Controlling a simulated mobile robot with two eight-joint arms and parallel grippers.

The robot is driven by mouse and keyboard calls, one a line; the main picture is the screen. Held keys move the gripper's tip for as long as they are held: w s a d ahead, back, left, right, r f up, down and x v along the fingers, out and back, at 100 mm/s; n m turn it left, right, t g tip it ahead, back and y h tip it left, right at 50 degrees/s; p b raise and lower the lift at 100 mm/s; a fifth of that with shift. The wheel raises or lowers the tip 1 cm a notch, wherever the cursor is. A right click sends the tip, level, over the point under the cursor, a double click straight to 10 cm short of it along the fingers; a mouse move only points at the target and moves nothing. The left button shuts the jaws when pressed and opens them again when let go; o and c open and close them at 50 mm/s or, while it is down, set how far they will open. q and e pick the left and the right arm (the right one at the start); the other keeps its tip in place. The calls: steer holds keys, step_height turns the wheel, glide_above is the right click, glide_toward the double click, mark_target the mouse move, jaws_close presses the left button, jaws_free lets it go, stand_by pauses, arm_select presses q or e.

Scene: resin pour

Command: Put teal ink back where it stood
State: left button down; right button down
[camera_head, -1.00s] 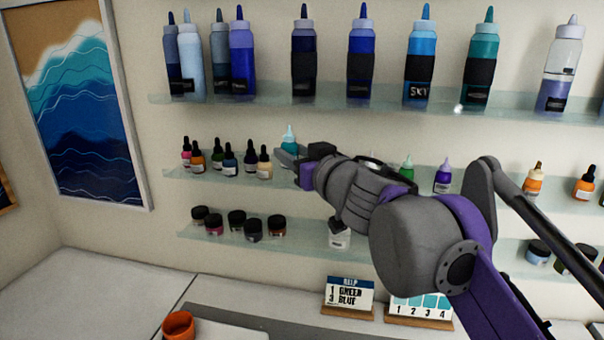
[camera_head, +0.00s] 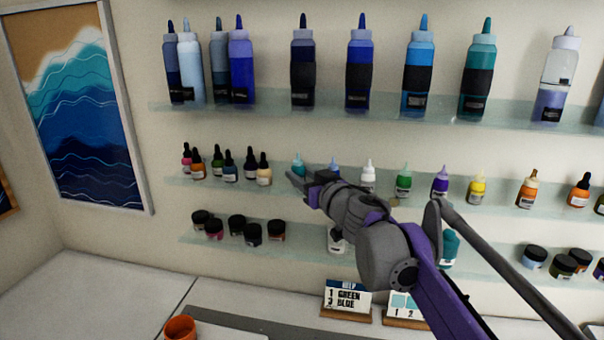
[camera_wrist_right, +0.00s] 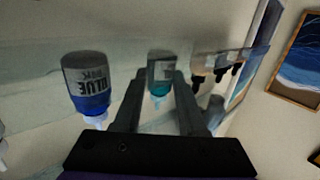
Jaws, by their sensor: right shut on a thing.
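The teal ink (camera_head: 298,163) is a small bottle with a teal nozzle, upright at the left end of the middle shelf's ink row. It also shows between the fingers in the right wrist view (camera_wrist_right: 161,68), which is upside down. My right gripper (camera_head: 294,180) is shut on it. The gripper hides its lower part in the head view, so I cannot tell if its base touches the shelf. The blue ink (camera_wrist_right: 87,83) stands beside it, apart from the fingers. My left gripper is not in view.
The middle shelf (camera_head: 330,190) also holds dropper bottles (camera_head: 230,167) to the left, and white (camera_head: 368,176), green (camera_head: 404,181) and purple (camera_head: 440,182) inks to the right. Large bottles stand on the shelf above. Jars (camera_head: 253,234) stand below. An orange cup (camera_head: 180,328) is on the counter.

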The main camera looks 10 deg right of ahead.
steer(key=shift+w, duration=0.2)
steer(key=shift+s+f, duration=0.1)
steer(key=shift+f, duration=0.1)
steer(key=c, duration=0.9)
jaws_free()
steer(key=shift+f, duration=0.1)
steer(key=shift+o, duration=0.7)
